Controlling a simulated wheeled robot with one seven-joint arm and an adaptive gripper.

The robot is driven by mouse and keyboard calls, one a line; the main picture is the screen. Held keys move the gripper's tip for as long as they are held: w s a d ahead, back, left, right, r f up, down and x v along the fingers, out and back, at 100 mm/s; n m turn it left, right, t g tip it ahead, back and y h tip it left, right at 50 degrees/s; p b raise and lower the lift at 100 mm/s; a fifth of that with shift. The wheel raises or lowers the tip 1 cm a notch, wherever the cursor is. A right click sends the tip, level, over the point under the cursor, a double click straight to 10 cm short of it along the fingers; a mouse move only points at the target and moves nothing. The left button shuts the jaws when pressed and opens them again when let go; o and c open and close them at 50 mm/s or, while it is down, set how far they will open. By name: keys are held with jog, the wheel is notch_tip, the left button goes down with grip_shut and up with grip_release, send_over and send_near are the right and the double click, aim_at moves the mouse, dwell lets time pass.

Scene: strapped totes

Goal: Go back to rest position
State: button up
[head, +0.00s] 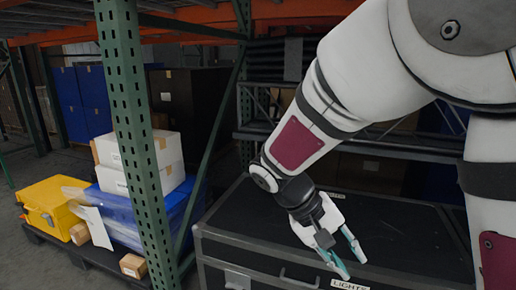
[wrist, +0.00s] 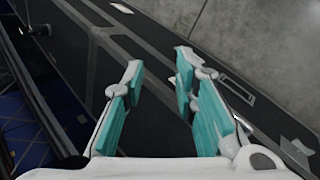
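My gripper (head: 345,258) hangs at the end of my white arm, over the front edge of a large black case (head: 390,228) in the head view. Its teal-padded fingers are apart with nothing between them. In the wrist view my gripper (wrist: 155,75) also shows open and empty, above the dark case (wrist: 150,130). I cannot tell the exact gap between the fingertips and the case.
A green rack post (head: 135,120) stands left of the case. Beyond it are a blue tote (head: 140,215), white boxes (head: 160,150) and a yellow case (head: 50,198). Metal shelving (head: 380,150) is behind. Grey floor (wrist: 250,45) shows in the wrist view.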

jog(key=s+d+r+y, duration=0.2)
jog(key=s+r, duration=0.1)
jog(key=s, duration=0.4)
jog(key=s+d+r+y, duration=0.2)
jog(key=s+r, duration=0.1)
jog(key=s, duration=0.3)
jog(key=s+a+t+y, duration=0.2)
jog(key=s+a+y, duration=0.15)
jog(key=s, duration=0.95)
notch_tip(320, 180, up, 28)
jog(key=d+t+p, duration=0.1)
jog(key=t+p, duration=0.2)
jog(key=p, duration=2.3)
jog(key=shift+d+r+m+t, duration=0.25)
jog(key=shift+m+t, duration=0.05)
